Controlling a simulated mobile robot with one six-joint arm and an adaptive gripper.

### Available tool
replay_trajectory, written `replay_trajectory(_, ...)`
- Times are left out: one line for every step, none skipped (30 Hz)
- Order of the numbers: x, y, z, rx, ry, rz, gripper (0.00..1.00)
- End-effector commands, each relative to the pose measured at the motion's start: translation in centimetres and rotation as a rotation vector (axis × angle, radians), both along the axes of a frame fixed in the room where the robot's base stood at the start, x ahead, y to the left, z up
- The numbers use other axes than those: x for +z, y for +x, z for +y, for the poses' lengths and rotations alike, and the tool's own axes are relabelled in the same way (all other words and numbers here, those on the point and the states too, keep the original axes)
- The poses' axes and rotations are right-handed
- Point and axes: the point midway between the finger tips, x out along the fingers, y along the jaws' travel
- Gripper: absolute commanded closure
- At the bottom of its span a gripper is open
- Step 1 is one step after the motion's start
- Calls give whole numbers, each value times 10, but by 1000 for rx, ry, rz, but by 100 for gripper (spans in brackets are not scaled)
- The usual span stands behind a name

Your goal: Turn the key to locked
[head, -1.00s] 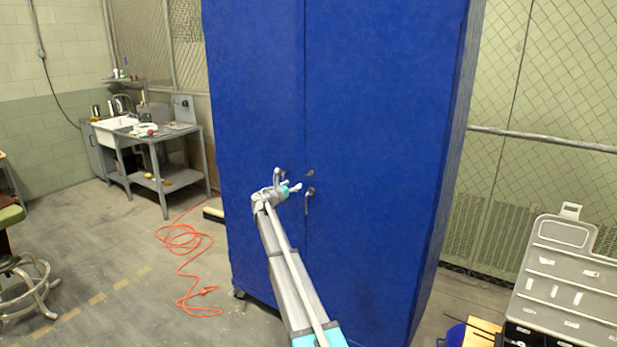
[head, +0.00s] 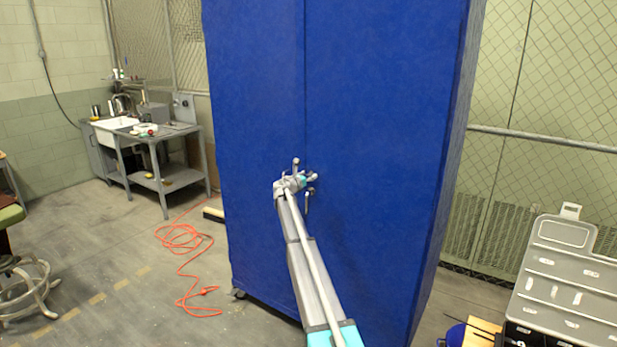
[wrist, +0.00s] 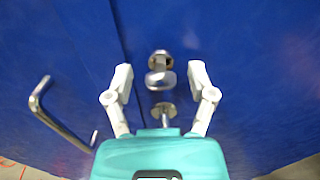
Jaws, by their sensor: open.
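A small silver key (wrist: 160,78) sits in a round lock on the right door of the tall blue cabinet (head: 385,120). My gripper (wrist: 161,74) is open in the wrist view, with one white finger on each side of the key and a gap on both sides. The key's bow looks broad from side to side. In the head view my gripper (head: 306,170) is in front of the lock, and the key cannot be clearly told from the fingers. Just below the key is a round mount with a stem (wrist: 163,113), partly hidden by my gripper.
A bent metal handle (wrist: 42,105) stands out from the left door, left of my gripper. The right door's handle (head: 307,203) hangs below my gripper. An orange cord (head: 185,240) lies on the floor at left. A grey case (head: 560,270) stands at right.

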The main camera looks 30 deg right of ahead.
Motion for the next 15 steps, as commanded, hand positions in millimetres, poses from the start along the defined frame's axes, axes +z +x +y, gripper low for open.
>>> replay_trajectory(0,1,-1,0,0,0,29)
replay_trajectory(0,1,-1,0,0,0,29)
replay_trajectory(0,1,-1,0,0,0,29)
replay_trajectory(0,1,-1,0,0,0,29)
replay_trajectory(0,1,-1,0,0,0,29)
replay_trajectory(0,1,-1,0,0,0,29)
replay_trajectory(0,1,-1,0,0,0,29)
replay_trajectory(0,1,-1,0,0,0,29)
replay_trajectory(0,0,-1,0,0,0,29)
replay_trajectory(0,0,-1,0,0,0,32)
replay_trajectory(0,0,-1,0,0,0,38)
replay_trajectory(0,0,-1,0,0,0,45)
replay_trajectory(0,0,-1,0,0,0,51)
replay_trajectory(0,0,-1,0,0,0,56)
replay_trajectory(0,0,-1,0,0,0,64)
